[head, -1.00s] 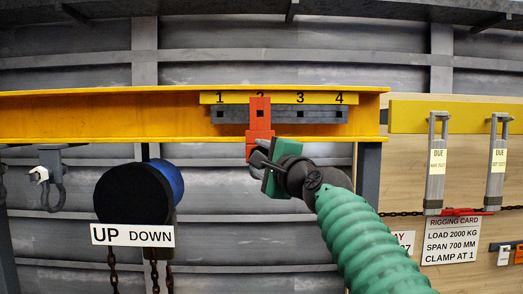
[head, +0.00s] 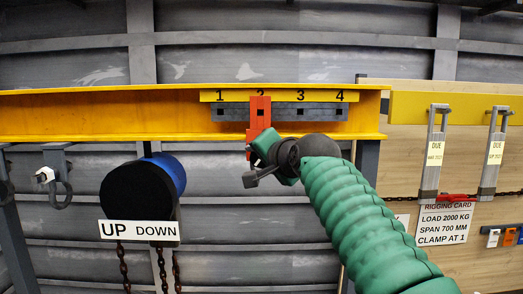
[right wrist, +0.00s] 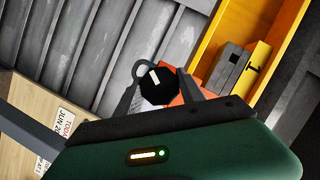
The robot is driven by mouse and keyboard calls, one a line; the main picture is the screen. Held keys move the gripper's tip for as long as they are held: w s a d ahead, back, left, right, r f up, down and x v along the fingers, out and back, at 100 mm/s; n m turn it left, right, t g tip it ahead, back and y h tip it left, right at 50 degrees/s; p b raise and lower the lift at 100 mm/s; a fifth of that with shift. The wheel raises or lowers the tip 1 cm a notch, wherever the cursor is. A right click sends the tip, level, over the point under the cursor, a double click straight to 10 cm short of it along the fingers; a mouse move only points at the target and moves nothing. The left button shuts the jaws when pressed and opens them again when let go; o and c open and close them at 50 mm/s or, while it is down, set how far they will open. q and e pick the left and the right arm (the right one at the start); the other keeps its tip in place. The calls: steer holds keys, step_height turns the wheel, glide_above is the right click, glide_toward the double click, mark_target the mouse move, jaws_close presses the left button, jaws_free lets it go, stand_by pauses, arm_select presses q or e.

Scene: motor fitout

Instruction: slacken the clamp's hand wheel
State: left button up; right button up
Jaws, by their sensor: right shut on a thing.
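The red clamp (head: 260,112) hangs on the yellow beam (head: 100,115) at the mark 2 of the numbered plate. It also shows in the right wrist view (right wrist: 184,98). My right gripper (head: 254,166) is at the clamp's lower end, which it partly hides in the head view. In the right wrist view, the black round hand wheel (right wrist: 158,88) with a white mark sits between the fingers of my right gripper (right wrist: 168,88), which is shut on it. The wheel itself is hidden in the head view. My left gripper is not in view.
A black and blue hoist drum (head: 140,195) with an UP DOWN sign and chains hangs left of the arm. A shackle (head: 58,185) hangs farther left. At right are tagged grey hangers (head: 433,150) and a rigging card (head: 445,222) reading CLAMP AT 1.

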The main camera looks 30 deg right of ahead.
steer(key=shift+w+a+f+n+g, duration=0.1)
steer(key=shift+f+n+g, duration=0.3)
steer(key=shift+n, duration=0.1)
steer(key=shift+f+p, duration=0.1)
steer(key=shift+p, duration=0.2)
steer(key=o, duration=1.4)
steer(key=shift+c, duration=0.2)
steer(key=shift+w+r, duration=0.1)
steer(key=shift+r, duration=0.15)
